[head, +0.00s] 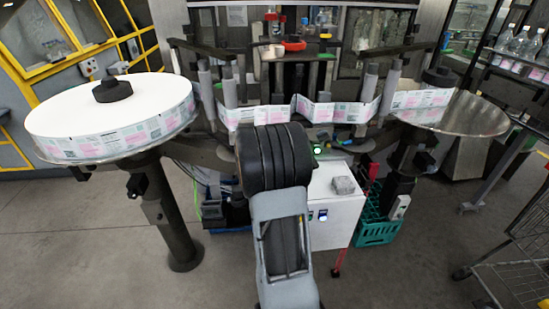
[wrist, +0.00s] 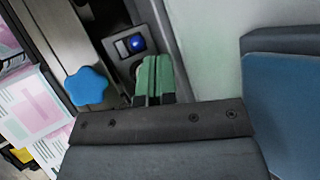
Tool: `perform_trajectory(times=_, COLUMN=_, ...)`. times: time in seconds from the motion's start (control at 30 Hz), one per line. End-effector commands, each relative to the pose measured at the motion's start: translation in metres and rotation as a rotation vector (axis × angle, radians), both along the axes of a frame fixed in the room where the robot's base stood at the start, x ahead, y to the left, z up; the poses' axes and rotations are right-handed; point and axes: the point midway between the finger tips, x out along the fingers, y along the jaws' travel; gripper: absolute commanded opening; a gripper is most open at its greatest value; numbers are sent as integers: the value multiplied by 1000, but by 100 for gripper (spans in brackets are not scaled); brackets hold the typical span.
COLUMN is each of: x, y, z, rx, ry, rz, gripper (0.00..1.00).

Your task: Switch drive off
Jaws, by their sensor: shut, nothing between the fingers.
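In the wrist view my gripper (wrist: 152,62) shows as two green fingers pressed together, with nothing between them. Just beyond the fingertips is a dark panel with a small rocker-like switch (wrist: 122,48) and a round blue button (wrist: 138,43) beside it. The fingertips are close below the blue button; I cannot tell whether they touch the panel. A round part behind the fingertips is partly hidden. Which control is the drive switch, and its position, I cannot read. In the head view my arm hides the gripper.
A blue star knob (wrist: 87,87) sits left of my fingers, with printed labels (wrist: 40,105) further left. In the head view a large label reel (head: 105,118) stands left and a steel disc (head: 470,112) right. A white box (head: 335,190) and teal crate (head: 376,228) are below the machine.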

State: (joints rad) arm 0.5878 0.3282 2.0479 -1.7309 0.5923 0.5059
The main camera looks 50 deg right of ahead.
Motion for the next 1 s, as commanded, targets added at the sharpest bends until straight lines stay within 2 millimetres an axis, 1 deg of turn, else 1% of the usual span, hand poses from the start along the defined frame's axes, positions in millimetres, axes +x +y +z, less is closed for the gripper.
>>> perform_trajectory(times=0.33, x=1, y=0, z=0, rx=0, ry=0, rz=0, gripper=0)
perform_trajectory(times=0.67, x=7, y=-6, z=-1, rx=0, ry=1, rz=1, gripper=0)
perform_trajectory(times=1.0, x=7, y=-6, z=0, rx=0, ry=0, rz=0, gripper=0)
